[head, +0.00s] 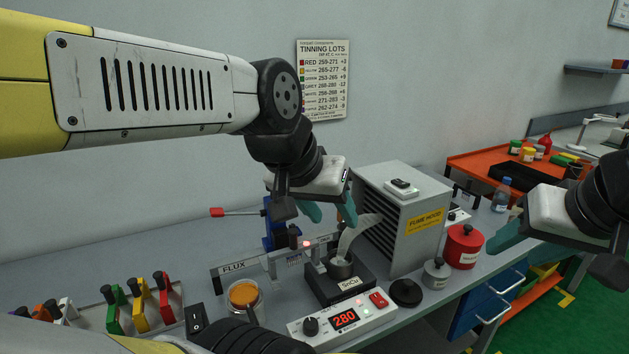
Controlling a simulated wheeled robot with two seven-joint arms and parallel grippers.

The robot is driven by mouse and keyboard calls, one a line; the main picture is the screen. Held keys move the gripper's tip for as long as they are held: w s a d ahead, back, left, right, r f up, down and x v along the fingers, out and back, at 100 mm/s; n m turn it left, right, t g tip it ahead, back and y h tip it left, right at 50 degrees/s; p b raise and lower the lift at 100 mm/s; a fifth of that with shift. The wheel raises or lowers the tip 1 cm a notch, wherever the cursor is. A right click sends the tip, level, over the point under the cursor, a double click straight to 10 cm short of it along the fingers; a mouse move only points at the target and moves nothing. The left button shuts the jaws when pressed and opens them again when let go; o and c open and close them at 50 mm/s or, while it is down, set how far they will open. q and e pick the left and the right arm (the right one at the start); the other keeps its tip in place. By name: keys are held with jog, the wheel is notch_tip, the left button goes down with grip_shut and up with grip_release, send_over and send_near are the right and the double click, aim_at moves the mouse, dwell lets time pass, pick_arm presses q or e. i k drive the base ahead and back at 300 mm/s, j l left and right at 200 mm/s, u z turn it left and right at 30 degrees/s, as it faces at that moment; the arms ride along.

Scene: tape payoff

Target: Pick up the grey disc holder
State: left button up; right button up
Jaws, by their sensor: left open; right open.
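Several coloured clip-like holders stand in a rack (92,318) at the lower left. Among them are a green holder (115,309), a yellow holder (138,304) and a red holder (164,298). A pale white or light grey holder (67,309) stands near an orange one at the far left; I cannot tell whether it is the grey disc holder. My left gripper (330,214) is open, its teal fingers high above the solder pot and well right of the rack. My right gripper (492,247) is open at the right, near the red canister; its fingers partly overlap.
The steaming solder pot (341,266) sits behind its control box (343,319), which reads 280. A flux jar (244,296), the fume hood (402,215), a red canister (463,246) and a small grey canister (436,273) stand on the bench.

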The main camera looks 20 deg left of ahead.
aim_at(295, 249)
jog(key=u, duration=1.3)
